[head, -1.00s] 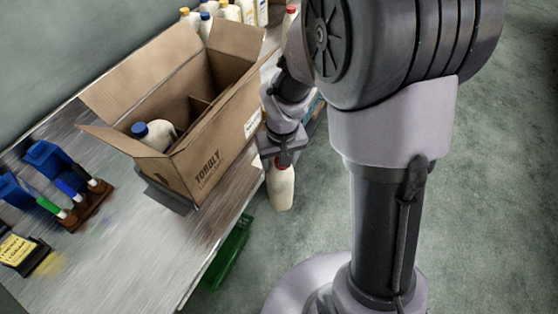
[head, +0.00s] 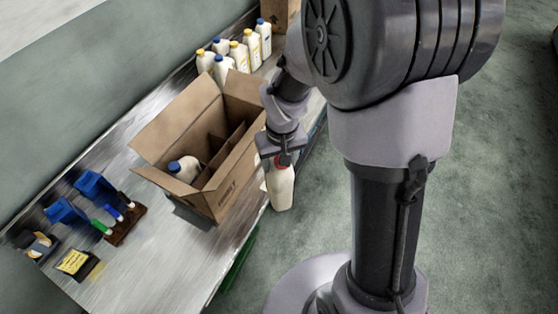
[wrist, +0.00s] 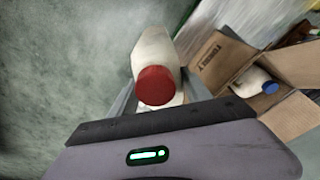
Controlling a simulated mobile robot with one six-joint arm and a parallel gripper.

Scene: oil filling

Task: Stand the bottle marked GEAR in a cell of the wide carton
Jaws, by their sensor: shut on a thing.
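My gripper (head: 281,157) is shut on a white bottle (head: 280,188) with a red cap, hanging upright beside the bench's right edge, over the floor. The bottle (wrist: 155,65) also shows in the wrist view, cap toward the camera; no marking on it can be read. The open brown carton (head: 226,193) stands on the bench to the left of my gripper, flaps up, with dividers inside. The carton (wrist: 221,60) is right of the held bottle in the wrist view.
Several white bottles (head: 238,52) with blue and yellow caps stand at the bench's far end, near another carton (head: 281,14). The bench front (head: 165,270) is clear.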

